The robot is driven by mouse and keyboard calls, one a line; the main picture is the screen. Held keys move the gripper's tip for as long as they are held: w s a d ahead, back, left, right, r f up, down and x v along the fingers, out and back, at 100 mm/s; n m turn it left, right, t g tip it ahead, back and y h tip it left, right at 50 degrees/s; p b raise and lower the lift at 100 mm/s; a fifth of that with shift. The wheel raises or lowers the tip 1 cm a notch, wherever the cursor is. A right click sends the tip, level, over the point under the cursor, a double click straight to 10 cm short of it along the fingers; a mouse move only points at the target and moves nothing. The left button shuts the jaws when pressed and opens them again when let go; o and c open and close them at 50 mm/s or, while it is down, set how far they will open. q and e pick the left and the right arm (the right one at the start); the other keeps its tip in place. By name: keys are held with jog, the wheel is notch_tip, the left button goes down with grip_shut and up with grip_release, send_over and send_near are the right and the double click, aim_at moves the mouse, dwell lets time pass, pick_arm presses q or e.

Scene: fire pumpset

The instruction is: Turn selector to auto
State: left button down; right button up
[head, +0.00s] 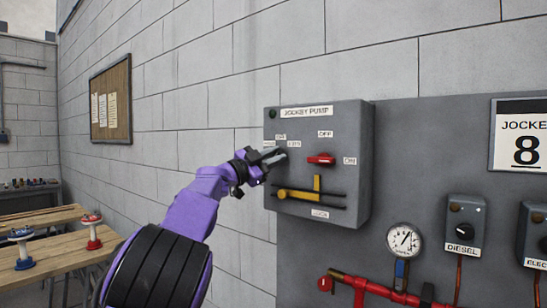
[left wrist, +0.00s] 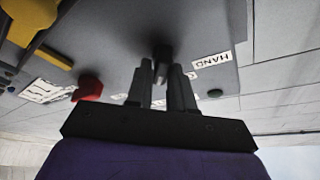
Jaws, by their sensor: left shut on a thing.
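The grey jockey pump control box (head: 360,180) hangs on the wall panel in the head view. Its black selector knob (left wrist: 163,50) shows at my fingertips in the left wrist view; the head view mostly hides it behind the gripper. My left gripper (head: 279,155) is at the upper left of the box face, shut on the selector knob. In the left wrist view its two fingers (left wrist: 162,72) stand one on each side of the knob. A HAND label (left wrist: 212,60) is beside the knob. The knob's exact pointing direction is unclear. My right gripper is not in view.
A red handle (head: 321,159) and a yellow lever (head: 316,188) stick out of the box near my gripper. A gauge (head: 403,241), red pipe (head: 375,288) and diesel switch box (head: 464,225) are lower right. A wooden table (head: 60,258) stands at left.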

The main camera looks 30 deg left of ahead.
pick_arm(q)
jog(key=shift+m+g, duration=0.3)
jog(key=shift+m, duration=0.2)
jog(key=c, duration=1.1)
grip_release()
jog(key=shift+w+f, duration=0.1)
jog(key=b+v, duration=0.5)
jog(key=v, duration=0.5)
jog(key=shift+s, duration=0.25)
jog(key=shift+a+f, duration=0.15)
